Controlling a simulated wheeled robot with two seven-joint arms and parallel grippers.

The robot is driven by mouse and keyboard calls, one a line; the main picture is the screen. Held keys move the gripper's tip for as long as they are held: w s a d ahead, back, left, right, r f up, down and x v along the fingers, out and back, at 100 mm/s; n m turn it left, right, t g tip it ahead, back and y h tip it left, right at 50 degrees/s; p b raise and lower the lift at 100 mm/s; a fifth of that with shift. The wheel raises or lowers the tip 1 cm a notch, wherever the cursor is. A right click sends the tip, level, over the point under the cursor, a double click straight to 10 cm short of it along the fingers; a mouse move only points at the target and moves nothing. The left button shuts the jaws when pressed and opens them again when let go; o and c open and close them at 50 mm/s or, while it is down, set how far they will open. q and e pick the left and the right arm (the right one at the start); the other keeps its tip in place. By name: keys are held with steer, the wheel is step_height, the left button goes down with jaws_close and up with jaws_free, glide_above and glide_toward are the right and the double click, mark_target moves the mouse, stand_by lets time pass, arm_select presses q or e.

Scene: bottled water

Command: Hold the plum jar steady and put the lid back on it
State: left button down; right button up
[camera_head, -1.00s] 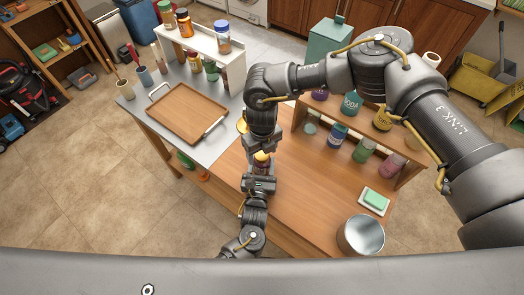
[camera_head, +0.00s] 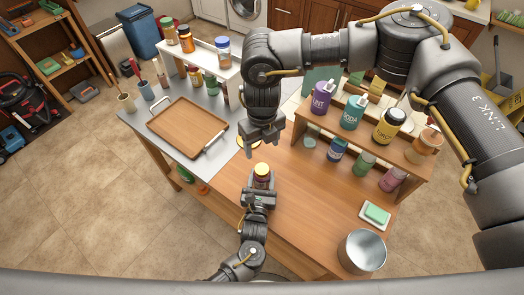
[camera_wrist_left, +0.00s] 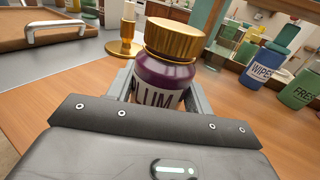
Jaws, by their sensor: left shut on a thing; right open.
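The plum jar (camera_wrist_left: 160,80), dark purple with a white label, stands upright on the wooden table in the left wrist view. Its gold lid (camera_wrist_left: 174,38) sits on top of the jar and looks about level; how tightly it is seated I cannot tell. In the head view the lid (camera_head: 261,168) also shows on the jar (camera_head: 261,182). My left gripper (camera_head: 260,190) is shut around the jar body from the near side. My right gripper (camera_head: 262,146) is open and empty, pointing down above and apart from the lid.
A brass stand (camera_wrist_left: 124,45) is left of the jar. A wooden tray (camera_head: 188,128) lies on the metal top at left. A shelf of bottles (camera_head: 395,150) stands at right, with a soap dish (camera_head: 374,215) and steel bucket (camera_head: 362,250) nearer. The table right of the jar is clear.

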stand_by(0.3)
arm_select(q)
steer(key=c, duration=0.5)
jaws_free()
steer(key=s, duration=0.3)
steer(key=s+a, duration=0.1)
steer(key=s, duration=0.6)
steer(key=shift+s+a, duration=0.2)
steer(key=shift+s, duration=0.2)
